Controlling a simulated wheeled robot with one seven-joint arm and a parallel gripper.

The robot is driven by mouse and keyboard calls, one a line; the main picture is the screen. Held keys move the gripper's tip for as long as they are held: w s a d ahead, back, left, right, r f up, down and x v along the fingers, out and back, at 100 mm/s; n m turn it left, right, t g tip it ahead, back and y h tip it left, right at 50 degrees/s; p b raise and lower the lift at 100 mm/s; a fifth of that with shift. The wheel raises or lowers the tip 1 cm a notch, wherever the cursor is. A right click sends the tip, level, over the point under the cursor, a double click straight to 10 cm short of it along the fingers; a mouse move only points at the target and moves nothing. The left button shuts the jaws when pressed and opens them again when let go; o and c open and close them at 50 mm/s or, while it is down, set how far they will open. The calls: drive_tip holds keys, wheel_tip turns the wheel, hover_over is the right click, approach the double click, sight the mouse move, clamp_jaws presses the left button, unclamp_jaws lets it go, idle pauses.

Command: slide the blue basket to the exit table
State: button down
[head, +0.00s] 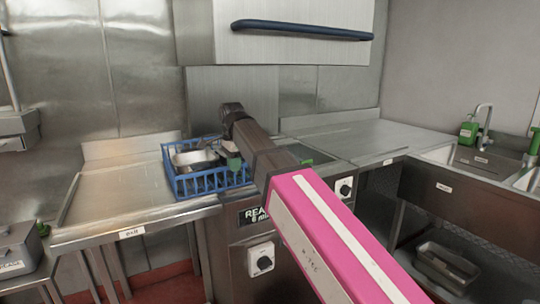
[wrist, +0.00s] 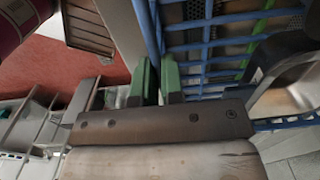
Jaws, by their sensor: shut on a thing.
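The blue basket (head: 212,182) sits upright at the right end of the exit table (head: 120,195), apparently across the joint with the machine. It holds metal pans (head: 195,160). The exit table is a bare steel surface with an "exit" label on its front edge. My gripper (head: 234,163) is at the basket's right side, with its green fingers partly hidden by my arm. In the wrist view, the green fingers (wrist: 158,80) are shut on a bar of the basket's blue lattice wall (wrist: 205,45).
The dishwasher hood (head: 290,48) with its dark blue handle is raised above. A steel counter (head: 365,138) and a sink with a tap (head: 484,125) are at the right. A grey box (head: 18,250) stands at the lower left. The exit table left of the basket is clear.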

drive_tip(key=shift+s+a, duration=1.05)
drive_tip(key=shift+a, duration=0.55)
drive_tip(key=shift+s+a, duration=1.05)
drive_tip(key=shift+a, duration=0.5)
drive_tip(key=shift+s+a, duration=1.05)
drive_tip(key=shift+a, duration=0.55)
drive_tip(key=shift+s+a, duration=2)
drive_tip(key=shift+a, duration=0.95)
drive_tip(key=shift+s+a, duration=2)
drive_tip(key=shift+a, duration=1)
drive_tip(key=shift+s+a, duration=2)
drive_tip(key=shift+a, duration=0.95)
drive_tip(key=c, duration=0.7)
unclamp_jaws()
drive_tip(key=shift+r, duration=0.1)
wheel_tip(320, 180, up, 7)
drive_tip(key=shift+f, duration=0.1)
